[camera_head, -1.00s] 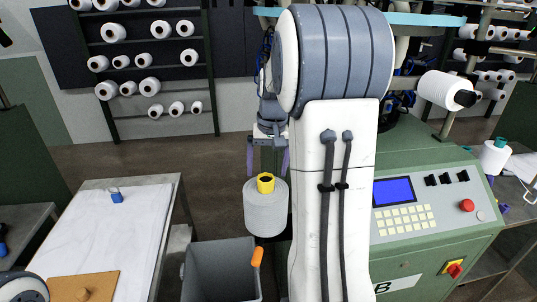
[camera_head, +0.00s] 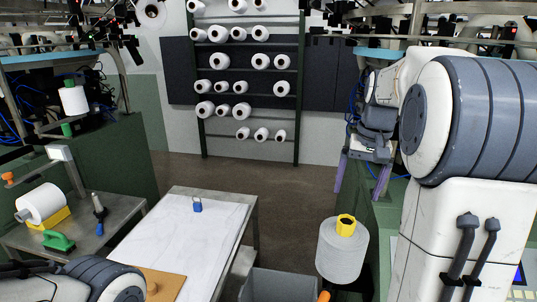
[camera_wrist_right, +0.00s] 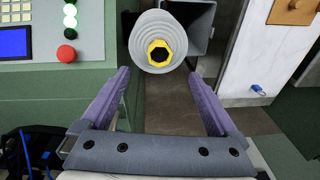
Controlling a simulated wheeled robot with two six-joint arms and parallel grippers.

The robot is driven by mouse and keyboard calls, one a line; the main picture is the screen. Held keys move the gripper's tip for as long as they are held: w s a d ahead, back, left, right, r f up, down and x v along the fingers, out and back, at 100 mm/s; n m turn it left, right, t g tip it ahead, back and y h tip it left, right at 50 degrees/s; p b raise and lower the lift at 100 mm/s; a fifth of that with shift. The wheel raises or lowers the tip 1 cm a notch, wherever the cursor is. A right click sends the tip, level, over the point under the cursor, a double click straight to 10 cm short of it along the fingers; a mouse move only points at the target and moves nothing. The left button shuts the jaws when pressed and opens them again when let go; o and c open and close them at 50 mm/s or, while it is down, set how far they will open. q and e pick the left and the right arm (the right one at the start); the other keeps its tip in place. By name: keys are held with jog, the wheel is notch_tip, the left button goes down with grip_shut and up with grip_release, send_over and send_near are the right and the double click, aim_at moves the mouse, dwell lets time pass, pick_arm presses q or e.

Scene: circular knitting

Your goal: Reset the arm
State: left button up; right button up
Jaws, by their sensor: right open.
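My right gripper (camera_head: 363,172) hangs at the right of the head view, in front of the green machine. In the right wrist view its two purple fingers (camera_wrist_right: 158,95) are spread wide with nothing between them. A grey yarn cone with a yellow core (camera_head: 342,252) stands below and in front of the right gripper in the head view. In the right wrist view the cone (camera_wrist_right: 158,42) lies beyond the fingertips, apart from them. Part of my left arm shows at the lower left of the head view, but its gripper is out of sight.
A white-topped table (camera_head: 180,232) with a blue padlock-like item (camera_head: 197,205) stands left of centre. A grey bin (camera_head: 282,286) is beside the cone. A side table at left holds a white cone (camera_head: 40,203) and tools. A yarn rack (camera_head: 247,85) stands at the back.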

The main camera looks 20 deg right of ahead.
jog(key=s+a+f+n, duration=0.1)
jog(key=a+f+n, duration=0.2)
jog(key=a, duration=0.8)
jog(key=s+a+f+n, duration=0.2)
jog(key=a+n, duration=0.2)
jog(key=a, duration=0.7)
jog(key=s+a+f+n, duration=0.3)
jog(key=s+a, duration=0.3)
jog(key=s, duration=0.2)
jog(key=s+a+f+n+g+y, duration=0.1)
jog(key=s+a+f+n, duration=0.3)
jog(key=s, duration=0.4)
jog(key=shift+s+a+f+n, duration=0.25)
jog(key=shift+s+a+n, duration=0.05)
jog(key=shift+a, duration=0.6)
